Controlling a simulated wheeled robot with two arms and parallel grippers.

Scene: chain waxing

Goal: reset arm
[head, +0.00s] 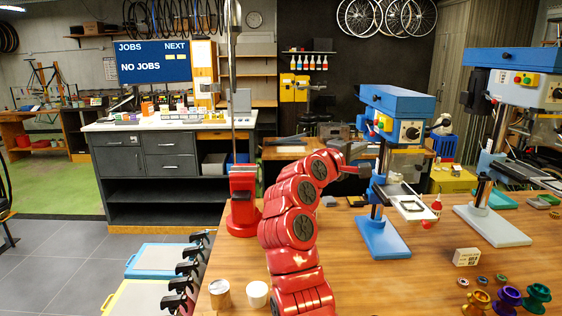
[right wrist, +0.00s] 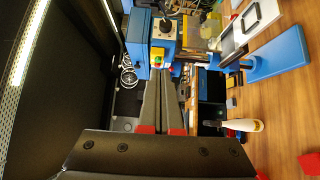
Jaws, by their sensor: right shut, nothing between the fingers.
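My red right arm rises from the bottom middle of the head view and bends to the right. Its gripper (head: 362,169) is above the wooden bench, just left of the nearer blue drill press (head: 393,110). In the right wrist view the two grey fingers of the gripper (right wrist: 168,78) lie together, shut with nothing between them. The same view shows the drill press (right wrist: 160,42) beyond the fingertips. My left arm and gripper are not in the head view.
A red stand (head: 243,205) is left of my arm. A second drill press (head: 492,222) stands at right. The bench between arm and press is mostly clear.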

